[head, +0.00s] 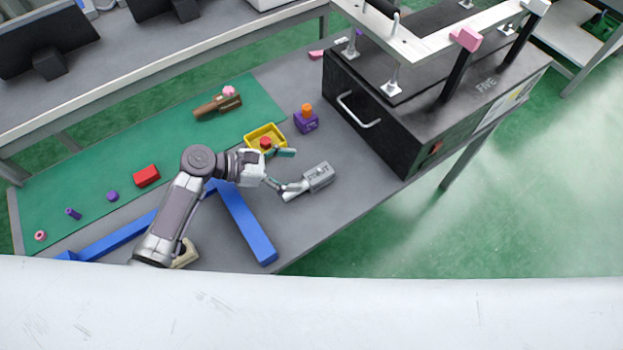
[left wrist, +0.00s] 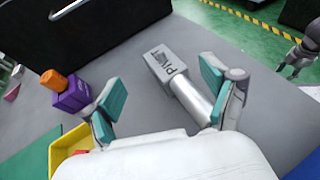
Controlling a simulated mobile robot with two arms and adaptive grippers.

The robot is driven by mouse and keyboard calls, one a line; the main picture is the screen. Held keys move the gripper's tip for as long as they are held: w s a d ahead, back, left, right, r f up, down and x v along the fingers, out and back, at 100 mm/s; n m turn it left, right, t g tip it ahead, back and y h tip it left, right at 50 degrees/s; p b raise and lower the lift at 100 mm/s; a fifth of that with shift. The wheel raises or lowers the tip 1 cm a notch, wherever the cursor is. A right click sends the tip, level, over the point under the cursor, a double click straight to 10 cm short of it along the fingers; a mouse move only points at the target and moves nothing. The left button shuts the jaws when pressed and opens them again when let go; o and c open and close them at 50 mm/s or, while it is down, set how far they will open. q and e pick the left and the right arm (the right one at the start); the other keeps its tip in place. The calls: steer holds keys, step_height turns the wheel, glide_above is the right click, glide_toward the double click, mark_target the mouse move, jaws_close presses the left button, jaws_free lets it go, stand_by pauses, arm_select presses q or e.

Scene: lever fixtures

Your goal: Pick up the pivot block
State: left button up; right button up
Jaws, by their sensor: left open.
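The pivot block (head: 318,176) is a grey block lettered PIVOT with a silver cylinder at one end. It lies on the grey table. In the left wrist view the block (left wrist: 165,64) lies ahead of the fingers, and its cylinder reaches back beside the right-hand finger. My left gripper (head: 281,168) is open, with teal pads, close to the cylinder end. In the left wrist view the left gripper (left wrist: 160,92) has nothing held between its fingers; I cannot tell whether the right-hand finger touches the cylinder. A grey gripper-like part, apparently my right gripper (left wrist: 299,56), shows at the right edge.
A yellow bin (head: 254,136) with a red piece and a purple block (head: 306,123) with an orange top stand beyond my gripper. A black box (head: 375,125) with a handle stands to the right. Blue bars (head: 246,224) lie near my arm. Table right of the block is clear.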

mark_target(317, 173)
arm_select(q)
steer(key=shift+w+d+f, duration=0.1)
steer(key=shift+d+f, duration=0.1)
steer(key=shift+d, duration=0.25)
steer(key=x, duration=0.5)
steer(key=shift+a+f, duration=0.1)
steer(key=c, duration=0.4)
steer(key=shift+s, duration=0.2)
jaws_close()
arm_select(e)
steer(key=shift+w+a+f, duration=0.2)
steer(key=shift+w+a, duration=0.1)
steer(key=shift+w, duration=0.4)
